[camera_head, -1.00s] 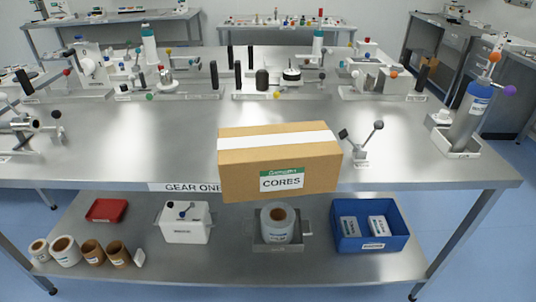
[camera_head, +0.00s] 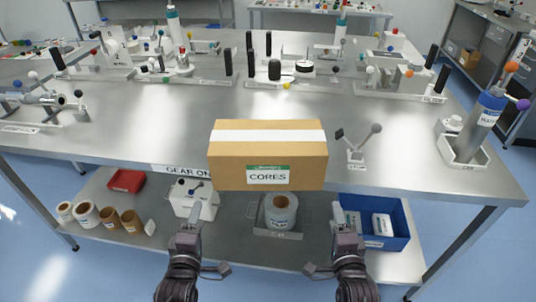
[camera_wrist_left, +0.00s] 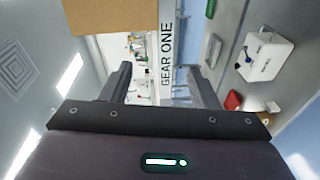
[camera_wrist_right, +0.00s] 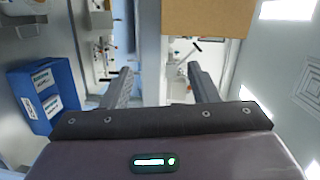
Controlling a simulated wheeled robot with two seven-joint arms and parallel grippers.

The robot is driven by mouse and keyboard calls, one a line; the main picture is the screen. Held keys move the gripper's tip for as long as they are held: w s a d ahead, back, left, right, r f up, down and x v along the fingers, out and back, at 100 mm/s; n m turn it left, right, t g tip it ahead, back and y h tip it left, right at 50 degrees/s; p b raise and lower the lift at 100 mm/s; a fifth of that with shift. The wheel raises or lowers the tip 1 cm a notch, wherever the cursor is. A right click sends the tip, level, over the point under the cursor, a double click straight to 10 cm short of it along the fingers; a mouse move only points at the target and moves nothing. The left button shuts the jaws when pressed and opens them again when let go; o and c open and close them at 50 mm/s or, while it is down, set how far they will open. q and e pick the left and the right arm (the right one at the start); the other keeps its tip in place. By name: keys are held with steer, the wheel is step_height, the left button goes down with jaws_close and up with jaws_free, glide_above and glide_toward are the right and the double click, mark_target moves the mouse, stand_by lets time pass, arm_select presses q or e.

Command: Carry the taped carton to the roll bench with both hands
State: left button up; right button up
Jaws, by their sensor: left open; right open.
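The taped carton (camera_head: 268,171) is a brown box with white tape along its top and a label reading CORES. It sits at the front edge of the steel bench (camera_head: 150,130), in the middle of the head view. My left gripper (camera_head: 190,222) is open and empty, in front of the carton and below its left side. My right gripper (camera_head: 340,222) is open and empty, in front and below its right side. The carton also shows at the top of the left wrist view (camera_wrist_left: 110,14) and the right wrist view (camera_wrist_right: 207,17). I cannot tell which bench is the roll bench.
The lower shelf holds a white box (camera_head: 190,204), a roll (camera_head: 281,210), a blue bin (camera_head: 390,238), a red tray (camera_head: 127,180) and several small rolls.

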arm_select(q)
steer(key=shift+n+t, duration=0.5)
steer(key=shift+n, duration=0.2)
steer(key=r, duration=0.4)
steer(key=shift+a+r, duration=0.2)
steer(key=shift+r, duration=0.1)
arm_select(e)
steer(key=shift+m+t, duration=0.5)
steer(key=shift+m, duration=0.2)
steer(key=r, duration=0.2)
steer(key=d+r, duration=0.1)
steer(key=r, duration=0.1)
steer(key=shift+r, duration=0.3)
arm_select(q)
steer(key=shift+w, duration=0.1)
arm_select(e)
steer(key=shift+w, duration=0.1)
steer(key=w, duration=1.4)
steer(key=shift+w, duration=0.15)
steer(key=shift+a+f, duration=0.1)
steer(key=shift+a, duration=0.6)
steer(key=shift+s+a, duration=0.1)
steer(key=shift+s, duration=0.15)
arm_select(q)
steer(key=w+d, duration=0.1)
steer(key=w, duration=1.2)
steer(key=shift+w+d, duration=0.25)
steer(key=shift+w, duration=0.15)
